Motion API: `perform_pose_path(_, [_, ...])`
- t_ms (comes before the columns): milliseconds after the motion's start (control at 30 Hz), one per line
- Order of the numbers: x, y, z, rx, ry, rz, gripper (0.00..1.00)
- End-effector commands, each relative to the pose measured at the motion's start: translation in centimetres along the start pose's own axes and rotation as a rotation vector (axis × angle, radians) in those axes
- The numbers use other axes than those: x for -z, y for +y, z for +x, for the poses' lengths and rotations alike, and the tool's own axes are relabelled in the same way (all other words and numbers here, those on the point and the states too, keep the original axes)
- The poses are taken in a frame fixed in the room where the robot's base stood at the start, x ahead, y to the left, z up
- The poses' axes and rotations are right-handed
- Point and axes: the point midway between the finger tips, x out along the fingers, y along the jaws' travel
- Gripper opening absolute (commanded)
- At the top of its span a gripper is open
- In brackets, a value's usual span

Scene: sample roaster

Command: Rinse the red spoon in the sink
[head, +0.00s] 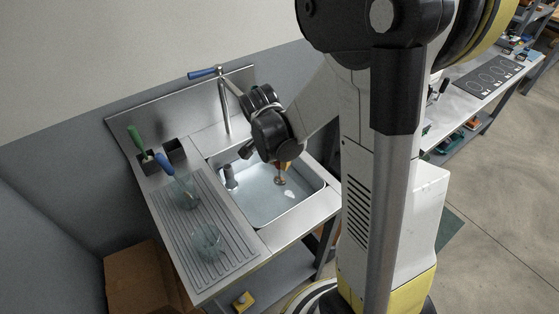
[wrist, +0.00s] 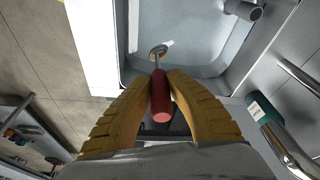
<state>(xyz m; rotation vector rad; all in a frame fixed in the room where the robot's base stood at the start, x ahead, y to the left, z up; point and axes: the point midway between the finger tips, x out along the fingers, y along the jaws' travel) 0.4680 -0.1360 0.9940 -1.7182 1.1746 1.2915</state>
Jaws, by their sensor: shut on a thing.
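My gripper (wrist: 159,76) is shut on the red spoon (wrist: 161,97) by its red handle, between two tan fingers. The spoon's metal shaft and round head point away from the fingers, over the sink basin in the wrist view. In the head view my gripper (head: 287,164) is over the sink (head: 262,228), mostly hidden by my wrist. The spoon's head (head: 280,180) shows below it, inside the basin outline. I cannot tell whether it touches the water or the basin floor.
A tall tap (head: 226,112) with a blue lever (head: 204,73) stands behind the sink. A grey pipe (head: 229,177) stands in the basin's left side. Two clear glasses (head: 187,196) (head: 206,241) stand on the ribbed drainboard (head: 178,240). A green-handled tool (head: 135,138) stands at the back left.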

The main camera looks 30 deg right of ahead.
Motion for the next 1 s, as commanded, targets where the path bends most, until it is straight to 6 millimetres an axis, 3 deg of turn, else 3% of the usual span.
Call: perform_pose_path(1000, [-2.9, 0.0, 10.1, 0.0, 0.0, 0.0, 0.0])
